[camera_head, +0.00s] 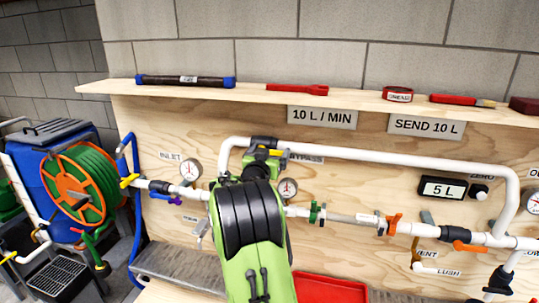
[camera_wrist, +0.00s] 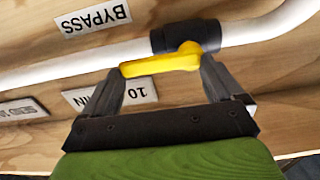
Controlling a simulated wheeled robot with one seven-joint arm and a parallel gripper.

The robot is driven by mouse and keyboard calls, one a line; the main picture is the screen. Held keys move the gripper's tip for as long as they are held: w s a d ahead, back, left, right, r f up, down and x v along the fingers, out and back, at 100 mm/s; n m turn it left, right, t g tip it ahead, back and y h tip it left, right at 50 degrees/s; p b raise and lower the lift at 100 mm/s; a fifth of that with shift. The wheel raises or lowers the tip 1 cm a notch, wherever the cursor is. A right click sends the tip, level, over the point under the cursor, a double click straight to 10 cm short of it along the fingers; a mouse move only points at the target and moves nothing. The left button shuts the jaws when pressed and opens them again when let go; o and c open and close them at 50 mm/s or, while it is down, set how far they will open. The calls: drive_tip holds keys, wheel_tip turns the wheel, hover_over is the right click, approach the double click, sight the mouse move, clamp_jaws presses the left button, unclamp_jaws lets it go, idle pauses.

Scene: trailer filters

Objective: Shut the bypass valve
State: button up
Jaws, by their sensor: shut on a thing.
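The bypass valve (camera_wrist: 172,38) is a black body on a white pipe, with a yellow lever handle (camera_wrist: 160,64). In the wrist view the handle lies roughly along the pipe. My gripper (camera_wrist: 164,62) has its two dark fingers at either end of the handle's visible length and is shut on it. In the head view the black valve body (camera_head: 264,141) shows at the top of the pipe loop, just above my gripper (camera_head: 268,153). My green arm hides part of the wall below, and only a bit of yellow shows there.
The BYPASS label (camera_wrist: 94,16) sits beside the pipe. A gauge (camera_head: 191,170) and an orange valve handle (camera_head: 394,224) are on the lower pipe. A wooden shelf (camera_head: 340,98) with tools runs above. A red tray (camera_head: 330,289) lies below.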

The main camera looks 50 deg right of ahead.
drive_tip(key=shift+w+a+f+m+b, duration=0.2)
drive_tip(key=shift+w+f+m+b, duration=0.45)
drive_tip(key=shift+m+b, duration=2.75)
drive_tip(key=shift+w+a+f+m+b, duration=0.2)
drive_tip(key=shift+f+m+b, duration=0.75)
drive_tip(key=shift+m+b, duration=2.4)
drive_tip(key=shift+w+a+f+m+b, duration=0.15)
drive_tip(key=shift+w+f+m+b, duration=0.5)
drive_tip(key=shift+m+b, duration=2.75)
drive_tip(key=shift+s+f+n+b, duration=0.1)
drive_tip(key=shift+s+n+b, duration=0.05)
drive_tip(key=shift+n+b, duration=0.95)
drive_tip(key=o, duration=1.1)
drive_tip(key=shift+o, duration=0.2)
drive_tip(key=b+v, duration=0.2)
drive_tip(key=v, duration=1.3)
drive_tip(key=shift+s+a+b, duration=0.25)
drive_tip(key=shift+a+b, duration=0.1)
